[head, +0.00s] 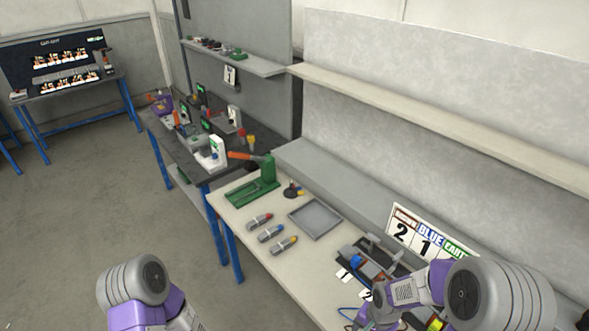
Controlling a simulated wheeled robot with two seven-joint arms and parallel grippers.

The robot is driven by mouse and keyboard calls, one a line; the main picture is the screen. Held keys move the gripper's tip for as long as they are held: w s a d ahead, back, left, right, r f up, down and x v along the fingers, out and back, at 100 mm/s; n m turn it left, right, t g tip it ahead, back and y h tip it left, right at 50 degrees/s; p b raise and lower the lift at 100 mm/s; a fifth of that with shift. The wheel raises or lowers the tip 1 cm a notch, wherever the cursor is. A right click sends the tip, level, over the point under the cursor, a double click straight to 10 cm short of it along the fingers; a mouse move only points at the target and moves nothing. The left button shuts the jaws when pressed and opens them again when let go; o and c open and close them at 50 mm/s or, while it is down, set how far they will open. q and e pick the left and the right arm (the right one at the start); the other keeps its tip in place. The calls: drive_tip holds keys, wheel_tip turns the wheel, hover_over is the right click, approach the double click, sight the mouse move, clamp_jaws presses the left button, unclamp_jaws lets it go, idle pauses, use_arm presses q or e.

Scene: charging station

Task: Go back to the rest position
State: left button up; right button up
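My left arm shows only as a grey joint and purple links at the lower left edge, over the open floor. Its gripper is out of the picture. My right arm reaches in from the lower right, over the near end of the light workbench (262,243). Its purple and grey links cover part of the items there, and I see no fingers of the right gripper.
On the workbench are a green press (262,182) with an orange handle, a grey tray (315,218), several coloured-tip cylinders, a dark fixture and a number sign (428,236). A dark bench (178,146) adjoins it. Open floor (90,210) lies left.

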use_arm(q)
wheel_tip(320, 180, down, 8)
drive_tip(key=b, duration=0.7)
drive_tip(key=shift+r, duration=0.2)
use_arm(e)
drive_tip(key=s+a+f+n+y, duration=0.1)
drive_tip(key=s+a+f, duration=0.2)
drive_tip(key=f, duration=0.4)
drive_tip(key=s+a+f+n+y, duration=0.1)
drive_tip(key=s+a+f+n, duration=0.1)
drive_tip(key=f, duration=0.5)
drive_tip(key=s+a+f+n+y, duration=0.1)
drive_tip(key=s+a+f+n, duration=0.1)
drive_tip(key=s+a+f, duration=0.3)
wheel_tip(320, 180, down, 2)
drive_tip(key=shift+t, duration=0.3)
use_arm(q)
drive_tip(key=shift+s, duration=0.1)
use_arm(e)
drive_tip(key=shift+d, duration=0.1)
